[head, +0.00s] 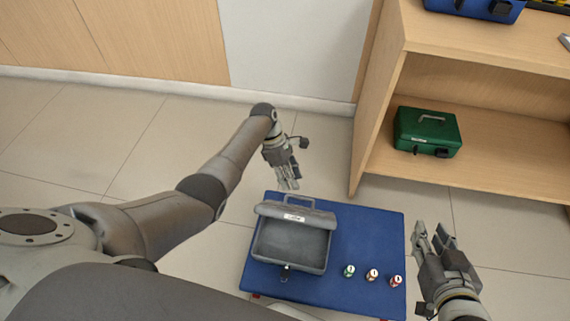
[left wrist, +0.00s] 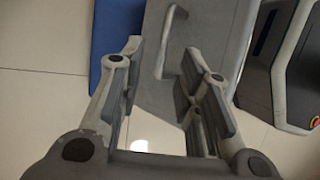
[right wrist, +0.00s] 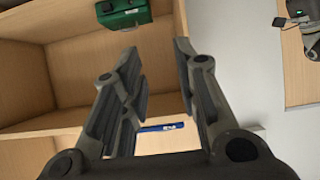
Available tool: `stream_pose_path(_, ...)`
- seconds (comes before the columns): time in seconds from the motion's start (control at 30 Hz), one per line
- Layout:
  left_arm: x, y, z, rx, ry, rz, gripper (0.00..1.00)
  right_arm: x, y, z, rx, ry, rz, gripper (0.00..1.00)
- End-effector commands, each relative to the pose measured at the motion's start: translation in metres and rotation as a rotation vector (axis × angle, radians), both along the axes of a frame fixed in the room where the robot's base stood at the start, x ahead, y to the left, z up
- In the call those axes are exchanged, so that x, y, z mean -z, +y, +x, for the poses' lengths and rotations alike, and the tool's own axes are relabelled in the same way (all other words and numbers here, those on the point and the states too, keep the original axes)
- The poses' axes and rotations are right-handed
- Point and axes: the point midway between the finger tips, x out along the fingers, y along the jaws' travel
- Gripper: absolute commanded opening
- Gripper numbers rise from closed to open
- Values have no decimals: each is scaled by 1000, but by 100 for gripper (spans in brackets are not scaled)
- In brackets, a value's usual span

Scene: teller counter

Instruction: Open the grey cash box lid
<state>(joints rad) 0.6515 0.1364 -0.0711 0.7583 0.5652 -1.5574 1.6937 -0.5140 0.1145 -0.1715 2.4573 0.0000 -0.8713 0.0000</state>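The grey cash box (head: 292,262) stands on a blue-topped table (head: 340,240) in the head view. Its lid (head: 268,209) is raised at the far side, and the dark interior shows. The lid carries a handle and a white label. My left gripper (head: 288,183) is just beyond the raised lid, pointing down toward it. In the left wrist view, the open fingers (left wrist: 163,52) face the lid's outer side (left wrist: 215,35), and the handle (left wrist: 162,62) shows between them; contact cannot be told. My right gripper (head: 433,236) is open and empty, right of the table.
A wooden shelf unit (head: 475,140) at the right holds a green cash box (head: 428,132), with a blue case (head: 475,8) on top. Tiled floor lies left.

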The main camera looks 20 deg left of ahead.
Motion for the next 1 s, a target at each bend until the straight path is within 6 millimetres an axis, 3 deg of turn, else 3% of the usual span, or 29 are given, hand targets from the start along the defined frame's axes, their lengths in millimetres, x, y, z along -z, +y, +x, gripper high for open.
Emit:
stream_pose_path(0.1, -20, 10, 3, -2, -4, 1, 32, 0, 0, 0, 0, 0, 0, 29)
stream_pose_path(0.3, -42, 20, 6, -2, -2, 1, 32, 0, 0, 0, 0, 0, 0, 29)
stream_pose_path(0.67, -48, 22, 6, -1, 0, 1, 32, 0, 0, 0, 0, 0, 0, 29)
stream_pose_path(0.9, -47, 39, 13, 115, -106, 52, 2, -2, 1, 2, -1, -21, 5, 29)
stream_pose_path(1.0, -47, 56, 21, 299, -242, 123, 0, -12, 5, 10, -6, -82, 20, 29)
